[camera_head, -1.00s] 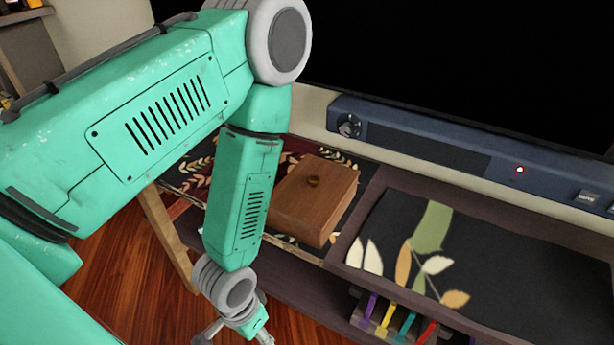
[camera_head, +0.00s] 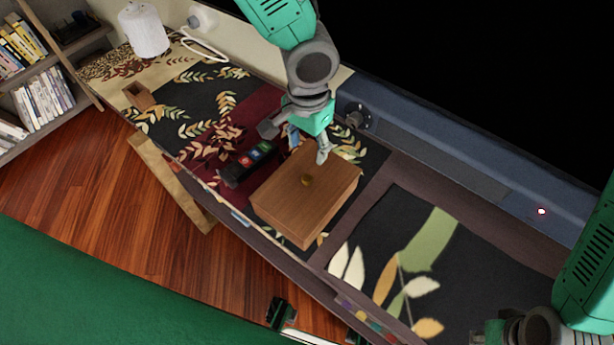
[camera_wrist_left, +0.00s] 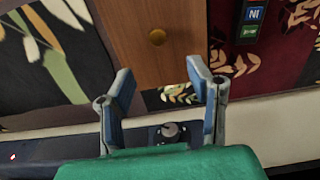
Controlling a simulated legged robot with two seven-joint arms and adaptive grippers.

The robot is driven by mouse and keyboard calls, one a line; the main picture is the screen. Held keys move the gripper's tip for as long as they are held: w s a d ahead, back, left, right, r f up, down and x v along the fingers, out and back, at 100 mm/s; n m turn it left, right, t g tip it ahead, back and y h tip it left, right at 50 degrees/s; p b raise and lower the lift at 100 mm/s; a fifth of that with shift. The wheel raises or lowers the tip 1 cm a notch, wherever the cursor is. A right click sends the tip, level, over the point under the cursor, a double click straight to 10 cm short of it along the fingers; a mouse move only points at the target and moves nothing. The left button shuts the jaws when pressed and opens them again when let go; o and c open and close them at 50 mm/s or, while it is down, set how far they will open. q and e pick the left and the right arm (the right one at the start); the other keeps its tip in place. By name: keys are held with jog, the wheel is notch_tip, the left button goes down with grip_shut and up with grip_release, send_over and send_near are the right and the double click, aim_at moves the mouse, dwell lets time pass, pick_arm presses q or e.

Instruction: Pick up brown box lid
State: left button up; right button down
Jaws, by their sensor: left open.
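The brown wooden box (camera_head: 290,205) sits on the patterned shelf top. Its flat brown lid (camera_head: 325,188) has a small round brass knob (camera_head: 307,180) in the middle. My left gripper (camera_head: 308,145) is open and empty at the back edge of the box, close to the lid's rear side. In the left wrist view, the lid (camera_wrist_left: 180,15) and its knob (camera_wrist_left: 157,37) lie beyond the two spread fingers (camera_wrist_left: 160,80), roughly centred between them. Nothing is between the fingertips.
A dark device with coloured buttons (camera_head: 248,163) lies left of the box. A blue-grey bar (camera_head: 430,165) with a knob runs along the back under a black screen. A small wooden holder (camera_head: 139,95) and white lamp (camera_head: 143,30) stand at the far left. The leaf-patterned surface at right is clear.

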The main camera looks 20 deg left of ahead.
aim_at(307, 178)
pick_arm(q)
jog(key=f, duration=0.5)
jog(key=shift+w+a+f, duration=0.15)
jog(key=shift+a+f, duration=0.2)
jog(key=f, duration=0.3)
jog(key=s+d+f, duration=0.1)
jog(key=shift+d+f, duration=0.1)
jog(key=shift+f, duration=0.25)
jog(key=shift+w+a+f, duration=0.15)
jog(key=shift+a+f, duration=0.05)
jog(key=shift+f, duration=0.1)
jog(key=shift+a, duration=0.2)
jog(key=shift+c, duration=1)
grip_shut()
jog(key=shift+d, duration=0.15)
